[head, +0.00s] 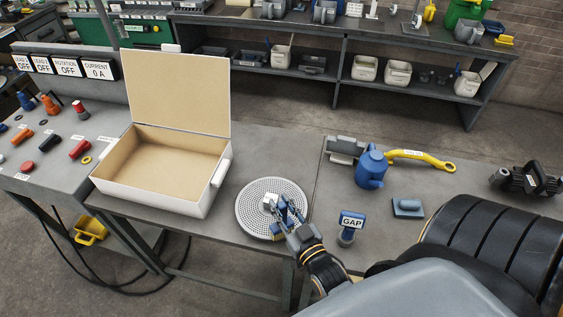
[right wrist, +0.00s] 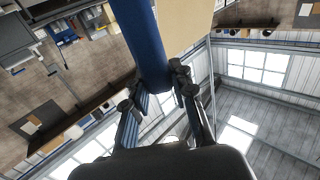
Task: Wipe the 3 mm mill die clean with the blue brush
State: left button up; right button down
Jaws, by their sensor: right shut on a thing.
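The mill die (head: 256,226) is a pale round perforated disc lying flat on the grey bench. A small white block (head: 270,201) shows at its middle. My right gripper (head: 287,214) is over the right part of the die, shut on the blue brush. In the right wrist view the brush shows as a long blue handle (right wrist: 146,45) between the fingers (right wrist: 158,88). The bristle end is mostly hidden by the gripper in the head view, and I cannot tell whether it touches the die. My left gripper is not in view.
An open white box (head: 207,190) stands left of the die. Right of it are a GAP sign (head: 352,219), a blue can (head: 371,171), a yellow wrench (head: 425,157) and a flat blue pad (head: 408,208). A control panel (head: 50,165) is at the left.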

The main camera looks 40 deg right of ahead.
jog(key=shift+a, duration=0.15)
jog(key=shift+w+a, duration=0.15)
jog(key=shift+a, duration=0.9)
jog(key=shift+w+a, duration=0.1)
jog(key=shift+a, duration=0.95)
jog(key=shift+w+a, duration=0.55)
jog(key=shift+w, duration=0.15)
jog(key=shift+d, duration=0.1)
jog(key=shift+s+d, duration=0.15)
jog(key=shift+d, duration=1.85)
jog(key=shift+a, duration=0.15)
